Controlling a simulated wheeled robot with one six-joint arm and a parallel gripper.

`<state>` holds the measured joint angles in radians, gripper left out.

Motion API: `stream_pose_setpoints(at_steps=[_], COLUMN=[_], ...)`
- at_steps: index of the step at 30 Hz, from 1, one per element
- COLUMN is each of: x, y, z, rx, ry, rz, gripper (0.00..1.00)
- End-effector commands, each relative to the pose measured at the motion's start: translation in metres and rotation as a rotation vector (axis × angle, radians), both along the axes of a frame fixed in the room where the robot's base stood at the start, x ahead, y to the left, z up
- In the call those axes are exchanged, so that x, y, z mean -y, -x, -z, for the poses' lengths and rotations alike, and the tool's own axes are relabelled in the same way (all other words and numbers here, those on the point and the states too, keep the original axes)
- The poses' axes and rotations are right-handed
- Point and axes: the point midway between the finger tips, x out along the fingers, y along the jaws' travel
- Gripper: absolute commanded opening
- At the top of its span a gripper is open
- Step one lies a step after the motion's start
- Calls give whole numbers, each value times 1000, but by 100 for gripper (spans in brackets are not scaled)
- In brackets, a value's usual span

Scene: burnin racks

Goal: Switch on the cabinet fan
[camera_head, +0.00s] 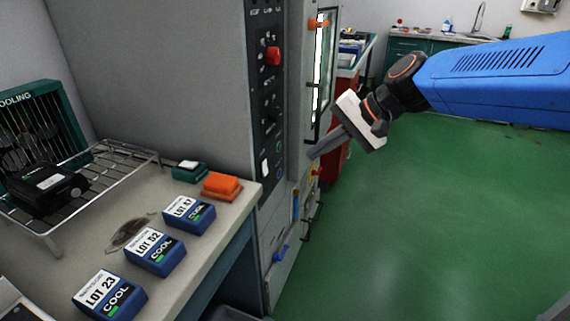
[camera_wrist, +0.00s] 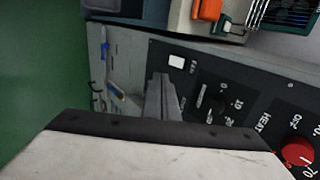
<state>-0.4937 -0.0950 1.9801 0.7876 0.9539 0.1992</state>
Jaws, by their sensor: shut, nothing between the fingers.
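The tall grey cabinet (camera_head: 165,75) has a dark control panel (camera_head: 265,120) on its narrow front. The panel bears a red knob (camera_head: 272,55), a black dial (camera_head: 269,115) and a small white switch (camera_head: 265,167). In the wrist view the red knob (camera_wrist: 299,152) is at lower right, marked HEAT and OFF. The white switch (camera_wrist: 177,61) is beyond my fingertips there.
A bench at left holds blue lot boxes (camera_head: 155,252), an orange block (camera_head: 222,186), a green block (camera_head: 190,171) and a wire rack (camera_head: 100,172) by a green cooling fan unit (camera_head: 40,130). Blue-handled fittings (camera_head: 281,252) are low on the cabinet. Green floor (camera_head: 430,230) at right is clear.

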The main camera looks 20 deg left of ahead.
Motion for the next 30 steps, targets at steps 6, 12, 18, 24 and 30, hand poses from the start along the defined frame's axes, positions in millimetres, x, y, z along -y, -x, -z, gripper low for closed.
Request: stream_pose_setpoints(at_steps=[6, 12, 18, 24, 30], x=[-15, -39, -63, -89, -104], y=[0, -2, -4, -6, -8], z=[16, 42, 67, 76, 77], rx=[-2, -2, -2, -1, 0], ry=[1, 2, 2, 1, 1], rz=[-2, -3, -2, -2, -1], gripper=[0, 0, 0, 0, 0])
